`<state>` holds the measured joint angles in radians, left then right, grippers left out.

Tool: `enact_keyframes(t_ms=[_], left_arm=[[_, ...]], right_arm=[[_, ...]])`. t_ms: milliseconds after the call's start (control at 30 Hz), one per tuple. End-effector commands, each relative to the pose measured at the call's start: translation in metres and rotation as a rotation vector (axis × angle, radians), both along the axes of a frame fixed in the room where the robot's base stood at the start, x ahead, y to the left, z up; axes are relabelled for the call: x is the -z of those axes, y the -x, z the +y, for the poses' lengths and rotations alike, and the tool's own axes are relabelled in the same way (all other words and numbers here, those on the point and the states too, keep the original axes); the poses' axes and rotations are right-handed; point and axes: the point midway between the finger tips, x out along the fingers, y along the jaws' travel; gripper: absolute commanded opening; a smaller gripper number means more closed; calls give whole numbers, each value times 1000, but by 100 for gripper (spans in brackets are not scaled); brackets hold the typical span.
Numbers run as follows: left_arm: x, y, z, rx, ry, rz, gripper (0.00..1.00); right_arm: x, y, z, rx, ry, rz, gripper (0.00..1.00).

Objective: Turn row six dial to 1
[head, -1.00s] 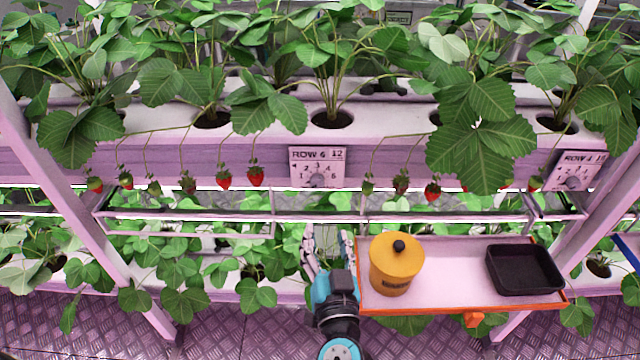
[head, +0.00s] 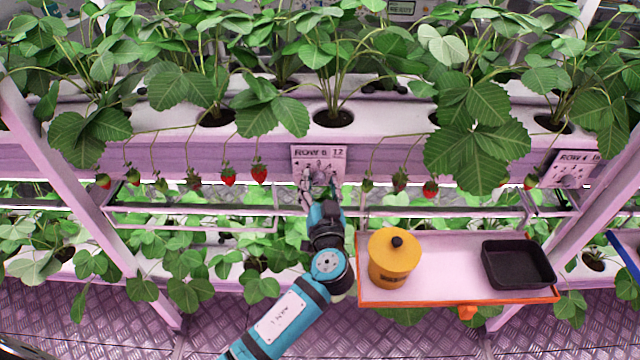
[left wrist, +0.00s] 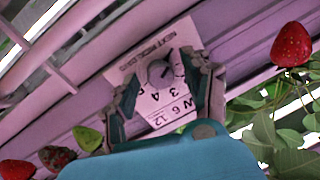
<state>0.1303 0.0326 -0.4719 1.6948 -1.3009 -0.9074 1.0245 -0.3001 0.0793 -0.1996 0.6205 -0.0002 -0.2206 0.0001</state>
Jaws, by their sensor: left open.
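The white row six dial plate (head: 318,154) is on the front of the upper pink rack, reading "ROW 6 12". My left gripper (head: 319,180) is raised in front of its lower part and hides the knob there. In the left wrist view the plate (left wrist: 150,100) appears tilted and nearly upside down. Its round grey knob (left wrist: 160,73) sits between the two fingers of my open left gripper (left wrist: 158,78). I cannot tell whether the fingers touch the knob, or which number it points to. My right gripper is not in view.
Ripe red strawberries (head: 259,174) and greener ones hang on both sides of the plate. An orange-edged tray (head: 440,298) below right holds a yellow lidded canister (head: 394,262) and a black bin (head: 517,264). Another dial plate (head: 572,168) is at right.

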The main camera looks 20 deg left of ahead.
Motion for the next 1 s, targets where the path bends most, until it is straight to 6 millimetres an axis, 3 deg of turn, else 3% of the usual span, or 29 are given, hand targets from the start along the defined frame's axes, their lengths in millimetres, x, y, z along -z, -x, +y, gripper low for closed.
enact_keyframes(t_ms=[100,467,767,1000], left_arm=[[0,0,0,0,0,0,48],[0,0,0,0,0,0,1],[1,1,0,0,-23,6,0],[3,1,-1,1,-138,39,0]], right_arm=[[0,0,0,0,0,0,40],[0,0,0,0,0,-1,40],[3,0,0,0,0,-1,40],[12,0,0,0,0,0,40]])
